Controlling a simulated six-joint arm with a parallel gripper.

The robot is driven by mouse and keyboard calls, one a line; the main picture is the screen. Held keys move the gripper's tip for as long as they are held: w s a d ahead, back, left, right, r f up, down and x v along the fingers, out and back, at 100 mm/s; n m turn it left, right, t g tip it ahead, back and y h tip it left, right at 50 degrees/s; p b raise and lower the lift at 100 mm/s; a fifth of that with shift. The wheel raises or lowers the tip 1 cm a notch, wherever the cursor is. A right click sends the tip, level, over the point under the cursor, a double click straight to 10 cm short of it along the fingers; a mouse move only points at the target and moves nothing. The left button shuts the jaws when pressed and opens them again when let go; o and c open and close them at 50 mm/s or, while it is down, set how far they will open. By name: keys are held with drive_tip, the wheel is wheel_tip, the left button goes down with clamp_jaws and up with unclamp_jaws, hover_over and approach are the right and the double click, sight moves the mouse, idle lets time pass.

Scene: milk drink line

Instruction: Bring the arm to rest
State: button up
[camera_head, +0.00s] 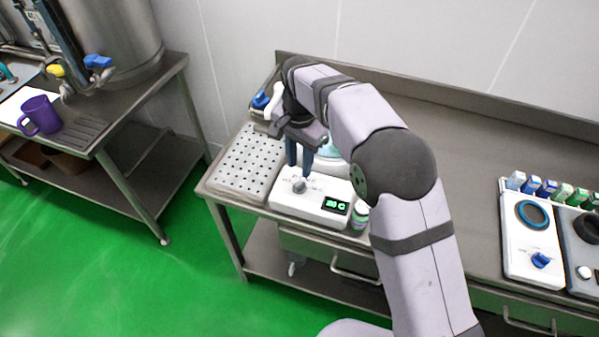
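My gripper (300,168) points down above the front of a white device (320,205) on the steel bench. Its two dark blue fingers are apart, with a gap between the tips and nothing visible in it. A grey knob (299,187) on the device sits just below the fingertips; the fingers look clear of it. The device has a lit green display (335,206). My arm reaches over from the right and hides part of the bench behind the device.
A perforated tray (247,165) lies left of the device. A small green jar (360,216) stands at its right. Another white unit with a blue knob (540,260) is at far right, near several small cartons (545,187). A purple mug (40,116) stands on the left table.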

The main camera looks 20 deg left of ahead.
drive_tip(key=shift+r, duration=0.55)
drive_tip(key=s+d+n, duration=0.1)
drive_tip(key=s+d, duration=0.1)
drive_tip(key=d, duration=0.8)
drive_tip(key=s+d+n, duration=0.1)
drive_tip(key=s+d, duration=0.1)
drive_tip(key=d, duration=0.8)
drive_tip(key=s+d+f+n, duration=0.2)
drive_tip(key=s+d+f, duration=0.2)
drive_tip(key=s+d, duration=0.9)
drive_tip(key=shift+s+d+n, duration=0.15)
drive_tip(key=shift+s+n, duration=0.15)
drive_tip(key=shift+s, duration=0.75)
